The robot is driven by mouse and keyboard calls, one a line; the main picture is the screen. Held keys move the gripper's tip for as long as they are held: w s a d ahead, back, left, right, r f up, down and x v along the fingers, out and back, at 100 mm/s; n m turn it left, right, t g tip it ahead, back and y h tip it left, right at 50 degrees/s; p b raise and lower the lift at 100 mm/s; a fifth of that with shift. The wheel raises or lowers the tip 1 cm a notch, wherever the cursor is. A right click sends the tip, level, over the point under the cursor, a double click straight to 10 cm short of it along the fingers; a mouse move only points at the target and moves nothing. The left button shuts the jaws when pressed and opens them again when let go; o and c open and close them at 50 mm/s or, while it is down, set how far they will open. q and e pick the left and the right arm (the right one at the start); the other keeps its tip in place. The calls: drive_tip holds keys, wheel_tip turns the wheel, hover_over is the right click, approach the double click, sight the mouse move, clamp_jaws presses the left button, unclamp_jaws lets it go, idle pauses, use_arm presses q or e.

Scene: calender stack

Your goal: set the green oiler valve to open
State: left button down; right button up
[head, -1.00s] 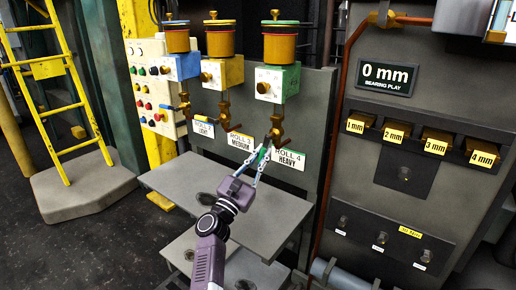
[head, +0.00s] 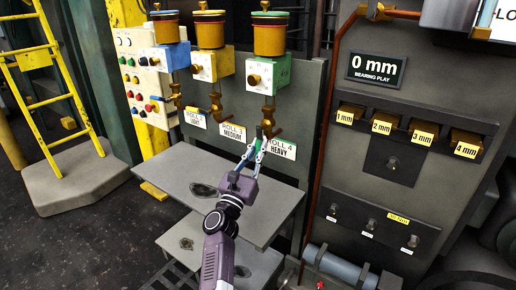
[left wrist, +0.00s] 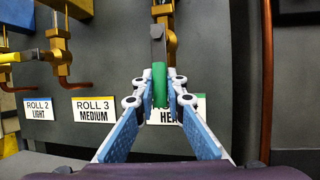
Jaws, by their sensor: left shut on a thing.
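The green oiler (head: 268,75), with its amber reservoir (head: 269,38), is mounted on the grey panel at the right end of the row. Its brass valve (head: 268,117) sits below it. The valve's green handle (left wrist: 159,84) hangs from a grey lever (left wrist: 158,48) in the left wrist view and points roughly downward. My left gripper (head: 257,146) is shut on this handle, with a finger (left wrist: 128,125) on each side. The fingers partly cover the ROLL 4 HEAVY label (head: 281,148). My right gripper is not in view.
The yellow oiler (head: 209,66) and blue oiler (head: 166,58) stand to the left with their own brass valves. A grey shelf (head: 260,212) lies below. A panel with a 0 mm display (head: 377,68) and numbered blocks stands at the right. A yellow ladder (head: 45,95) is far left.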

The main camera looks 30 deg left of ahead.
sight(258, 139)
use_arm(q)
drive_tip(key=c, duration=2)
unclamp_jaws()
drive_tip(key=shift+o, duration=0.2)
drive_tip(key=shift+r, duration=0.1)
drive_tip(key=shift+r, duration=4.9)
drive_tip(key=shift+s, duration=0.1)
